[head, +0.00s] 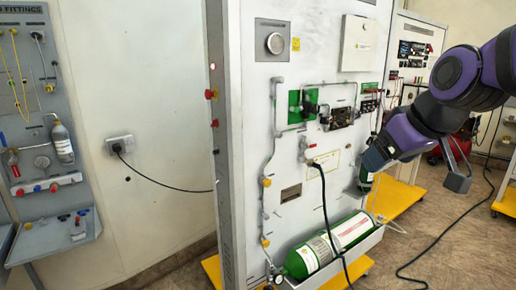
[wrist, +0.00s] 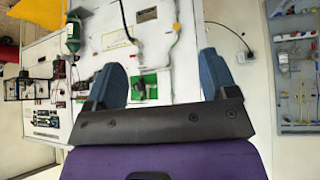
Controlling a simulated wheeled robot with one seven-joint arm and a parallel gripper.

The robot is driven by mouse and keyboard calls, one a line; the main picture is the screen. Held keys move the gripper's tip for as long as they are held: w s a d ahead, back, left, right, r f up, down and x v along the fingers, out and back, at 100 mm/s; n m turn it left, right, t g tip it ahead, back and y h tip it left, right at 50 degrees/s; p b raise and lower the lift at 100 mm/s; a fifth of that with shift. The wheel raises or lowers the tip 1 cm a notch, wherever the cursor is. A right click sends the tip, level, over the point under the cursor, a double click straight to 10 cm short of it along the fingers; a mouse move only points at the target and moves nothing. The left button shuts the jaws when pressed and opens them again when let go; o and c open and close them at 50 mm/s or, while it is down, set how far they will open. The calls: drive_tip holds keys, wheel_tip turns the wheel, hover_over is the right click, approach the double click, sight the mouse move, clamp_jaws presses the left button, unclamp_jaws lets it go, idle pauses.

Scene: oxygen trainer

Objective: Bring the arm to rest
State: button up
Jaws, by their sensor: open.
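My gripper (head: 415,170) is at the right in the head view, at the end of my purple arm (head: 450,90). It is in front of the right part of the oxygen trainer panel (head: 258,130), and its fingers are spread apart. In the wrist view the two blue fingers of my gripper (wrist: 162,65) stand wide apart with nothing held between them.
A green cylinder (head: 320,252) lies in a tray at the panel's foot. A black cable (head: 440,252) runs over the floor at the right. A fittings board (head: 40,150) hangs at the far left.

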drive_tip(key=s+d+f+m+g+h, duration=0.1)
drive_tip(key=s+d+m, duration=0.3)
drive_tip(key=s, duration=1.1)
drive_tip(key=shift+d+f+h, duration=0.3)
drive_tip(key=shift+d+h, duration=0.3)
drive_tip(key=shift+d, duration=0.5)
drive_tip(key=shift+w, duration=0.1)
